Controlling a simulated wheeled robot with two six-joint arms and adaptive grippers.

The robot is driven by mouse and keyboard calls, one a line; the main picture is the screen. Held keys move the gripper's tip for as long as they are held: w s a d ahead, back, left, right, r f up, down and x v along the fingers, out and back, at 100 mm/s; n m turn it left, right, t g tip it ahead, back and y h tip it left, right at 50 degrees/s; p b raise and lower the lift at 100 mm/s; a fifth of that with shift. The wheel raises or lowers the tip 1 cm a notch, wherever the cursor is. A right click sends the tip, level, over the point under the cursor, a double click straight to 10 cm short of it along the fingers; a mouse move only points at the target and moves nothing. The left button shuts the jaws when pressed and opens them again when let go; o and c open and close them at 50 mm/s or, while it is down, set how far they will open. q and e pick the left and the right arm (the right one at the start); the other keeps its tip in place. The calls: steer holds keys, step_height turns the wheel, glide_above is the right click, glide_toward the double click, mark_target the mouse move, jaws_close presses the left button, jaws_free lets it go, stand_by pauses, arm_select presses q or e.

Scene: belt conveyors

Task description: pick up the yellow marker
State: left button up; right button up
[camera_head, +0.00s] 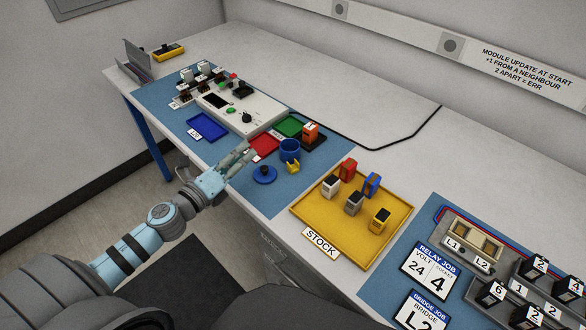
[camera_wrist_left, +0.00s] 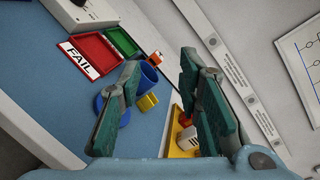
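In the left wrist view the yellow marker (camera_wrist_left: 147,102) shows between my fingers, nearer the left one, close to the cup (camera_wrist_left: 148,76). My left gripper (camera_head: 246,159) is open and empty, just left of the yellow marker in the head view. The left gripper's two green-padded fingers (camera_wrist_left: 158,95) stand wide apart in the left wrist view; the left finger partly hides the blue disc. My right gripper is not in view.
A red tray (camera_head: 264,147), a green tray (camera_head: 290,126) and a blue tray (camera_head: 207,126) lie near a white tester (camera_head: 238,112). An orange-topped block (camera_head: 310,132) stands behind the cup. A yellow stock tray (camera_head: 302,211) with several blocks lies to the right.

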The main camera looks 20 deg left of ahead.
mark_target(289, 165)
arm_select(q)
steer(key=f+m+g+h, duration=0.1)
steer(key=m+g, duration=0.1)
steer(key=m, duration=0.3)
steer(key=f+m+g+h, duration=0.1)
steer(key=m+h, duration=0.1)
steer(key=m, duration=0.2)
steer(key=s+f+m+g+h, duration=0.1)
steer(key=m+g+h, duration=0.1)
steer(key=m, duration=0.3)
steer(key=shift+a+f+m+g, duration=0.1)
steer(key=shift+a+m+g, duration=0.1)
steer(key=shift+m+g, duration=0.1)
steer(key=shift+f+m, duration=0.3)
steer(key=shift+f, duration=0.05)
steer(key=shift+g, duration=0.3)
steer(key=x, duration=0.7)
steer(key=d+x, duration=0.1)
steer(key=x, duration=0.6)
steer(key=shift+s+r+b, duration=0.15)
steer(key=shift+r+b, duration=0.05)
steer(key=shift+b, duration=0.1)
steer(key=shift+s+a, duration=0.1)
steer(key=shift+a, duration=0.05)
steer(key=c, duration=0.6)
steer(key=shift+r, duration=0.1)
step_height(289, 165, up, 20)
steer(key=p, duration=0.4)
steer(key=shift+p, duration=0.35)
